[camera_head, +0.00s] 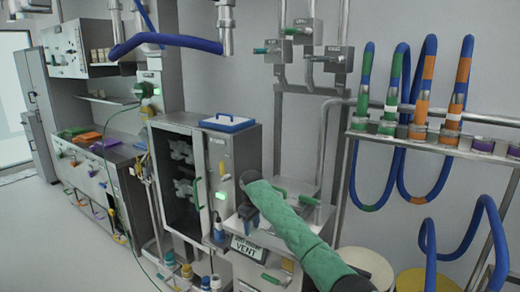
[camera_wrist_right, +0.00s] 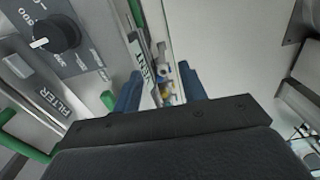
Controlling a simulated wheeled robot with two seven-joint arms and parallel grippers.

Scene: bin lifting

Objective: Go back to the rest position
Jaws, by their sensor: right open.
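My right arm, in a green sleeve, reaches in from the lower right of the head view. Its dark end with the right gripper (camera_head: 247,184) is over the steel unit with the VENT plate (camera_head: 251,249). In the right wrist view the two blue fingers of the right gripper (camera_wrist_right: 161,89) stand apart, with nothing between them. The VENT plate (camera_wrist_right: 154,66) shows beyond and between the fingers. Whether the fingers touch the unit cannot be told. My left gripper is not in view.
A black knob (camera_wrist_right: 57,35) on a labelled panel and green handles (camera_wrist_right: 108,101) are close to the right gripper. An open steel cabinet (camera_head: 205,140) stands to its left. Hoses (camera_head: 362,100) hang at the right above pale drums (camera_head: 368,262). The floor at the left (camera_head: 40,225) is clear.

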